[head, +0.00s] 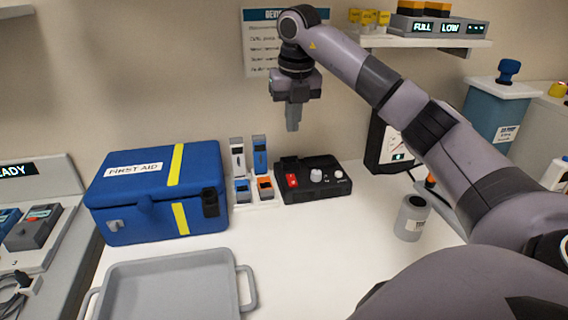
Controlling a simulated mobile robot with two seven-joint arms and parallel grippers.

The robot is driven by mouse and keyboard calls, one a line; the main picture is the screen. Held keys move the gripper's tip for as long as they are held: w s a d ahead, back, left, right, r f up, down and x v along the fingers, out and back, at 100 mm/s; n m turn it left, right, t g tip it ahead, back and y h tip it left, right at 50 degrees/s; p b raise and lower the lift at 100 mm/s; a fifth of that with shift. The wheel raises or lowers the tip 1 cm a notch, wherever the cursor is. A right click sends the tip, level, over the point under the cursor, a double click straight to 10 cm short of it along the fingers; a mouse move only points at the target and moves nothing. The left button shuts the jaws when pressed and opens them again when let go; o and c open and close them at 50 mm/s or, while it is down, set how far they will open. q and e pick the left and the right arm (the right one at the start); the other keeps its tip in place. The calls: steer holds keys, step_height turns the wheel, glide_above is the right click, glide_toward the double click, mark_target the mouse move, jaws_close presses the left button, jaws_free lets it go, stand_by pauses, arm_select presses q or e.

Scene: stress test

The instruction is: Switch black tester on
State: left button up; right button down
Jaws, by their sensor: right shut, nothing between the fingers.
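The black tester (327,188) is a low black box on the white bench, right of the middle group of small devices. A red switch (292,181) is on the left of its top, with a grey knob and a smaller light knob to the right. Whether the switch is on or off is too small to tell. My right gripper (293,122) is shut and empty. It points down in the air above the tester's left part, well clear of it. My left gripper is not in view.
A blue first aid box (150,205) stands left of the tester. A grey tray (170,285) lies in front. A grey canister (411,218) and a dial gauge (395,145) stand to the right. A shelf (425,41) hangs above. The bench before the tester is clear.

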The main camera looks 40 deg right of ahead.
mark_target(290, 176)
steer(key=shift+s+d+r, duration=0.1)
steer(key=shift+d+r, duration=0.05)
steer(key=f, duration=0.4)
steer(key=w+f, duration=0.1)
steer(key=f, duration=0.4)
steer(key=d+f, duration=0.1)
steer(key=f, duration=0.4)
steer(key=shift+w+p, duration=0.35)
steer(key=shift+p, duration=0.05)
